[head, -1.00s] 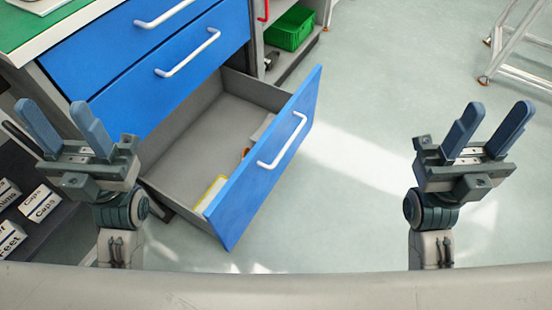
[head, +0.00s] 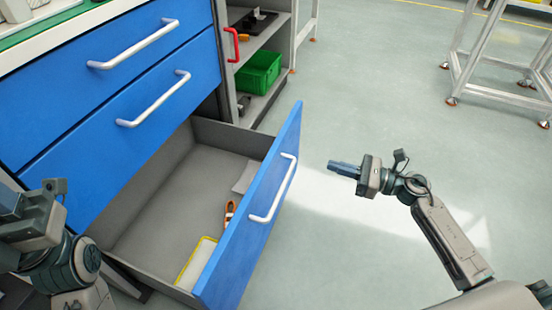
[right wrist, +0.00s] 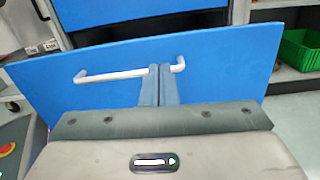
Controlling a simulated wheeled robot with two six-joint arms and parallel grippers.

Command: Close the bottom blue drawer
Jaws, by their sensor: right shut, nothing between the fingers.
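The bottom blue drawer (head: 252,220) is pulled far out, its grey inside showing. A yellow-edged white item (head: 197,262), an orange-and-dark item (head: 229,213) and a grey piece lie in it. Its white handle (head: 273,189) is on the front panel. My right gripper (head: 332,165) is shut and empty, to the right of the front panel and apart from it, pointing left. In the right wrist view its fingers (right wrist: 160,84) point toward the panel and overlap the handle's right part. My left gripper (head: 20,200) is at the left edge, partly cut off, its fingers not clear.
Two closed blue drawers (head: 130,115) with white handles are above the open one. A grey shelf (head: 284,85) with a green bin (head: 259,72) stands behind. A metal frame (head: 456,85) is at the top right. The floor right of the drawer is free.

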